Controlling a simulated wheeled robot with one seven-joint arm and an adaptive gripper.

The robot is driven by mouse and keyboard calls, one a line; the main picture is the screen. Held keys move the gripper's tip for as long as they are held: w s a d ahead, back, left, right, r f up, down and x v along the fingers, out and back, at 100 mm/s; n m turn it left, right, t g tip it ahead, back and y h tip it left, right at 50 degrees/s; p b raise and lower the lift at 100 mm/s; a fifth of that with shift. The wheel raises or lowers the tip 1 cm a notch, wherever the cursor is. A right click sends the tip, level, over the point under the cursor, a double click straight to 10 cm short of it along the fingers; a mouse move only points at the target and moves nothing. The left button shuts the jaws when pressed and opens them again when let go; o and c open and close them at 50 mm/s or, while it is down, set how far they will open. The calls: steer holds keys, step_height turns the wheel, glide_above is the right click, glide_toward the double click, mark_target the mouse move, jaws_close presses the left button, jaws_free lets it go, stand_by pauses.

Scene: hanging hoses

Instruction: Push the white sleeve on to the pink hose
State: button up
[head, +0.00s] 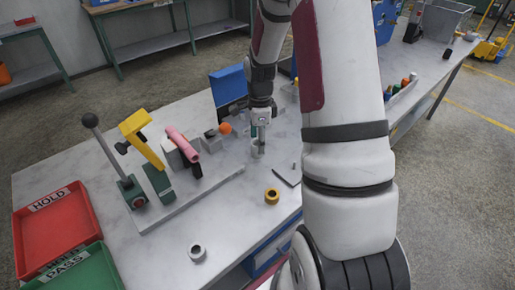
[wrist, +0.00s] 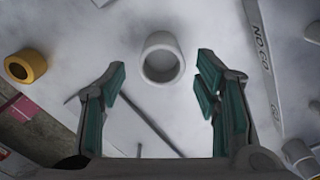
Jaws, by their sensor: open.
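A short white sleeve (wrist: 161,57) stands on end on the table, its round opening facing my wrist camera. My gripper (wrist: 161,88) is open and empty, its green-padded fingers apart, with the sleeve just past the fingertips and between their lines. In the head view my gripper (head: 259,138) points down at the table over a pale ring-shaped piece (head: 258,151), partly hidden by the fingers. The pink hose (head: 182,144) sticks up at a tilt from a fixture on the table's left side. A second white ring (head: 197,252) lies near the front edge.
A yellow ring (head: 272,196) lies near the front edge; it also shows in the wrist view (wrist: 25,66). A yellow-handled clamp (head: 140,135) and a black-knobbed lever (head: 105,150) stand left of the hose. Red (head: 45,232) and green trays sit at far left. An orange ball (head: 225,128) lies behind.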

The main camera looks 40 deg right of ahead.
steer(key=shift+w+f, duration=0.1)
steer(key=shift+f, duration=1.45)
steer(key=c, duration=1.1)
steer(key=shift+r, duration=0.1)
steer(key=shift+c, duration=0.2)
